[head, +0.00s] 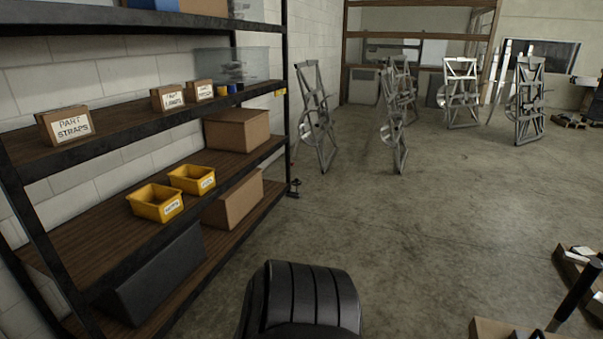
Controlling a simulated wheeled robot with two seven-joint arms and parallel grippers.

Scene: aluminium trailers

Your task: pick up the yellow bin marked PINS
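Two open yellow bins sit side by side on the middle shelf of the rack at the left in the head view. The nearer yellow bin (155,203) stands to the left, close to the shelf's front edge. The farther yellow bin (192,179) stands just behind it and to the right. Each has a white label on its front, but the lettering is too small to read, so I cannot tell which one says PINS. Neither of my grippers is in view.
The black-framed rack (130,130) holds a PART STRAPS box (65,125) and smaller boxes on the shelf above the bins. A cardboard box (237,129) stands right of the bins. Metal frames (316,115) stand farther back. Open concrete floor lies right of the rack.

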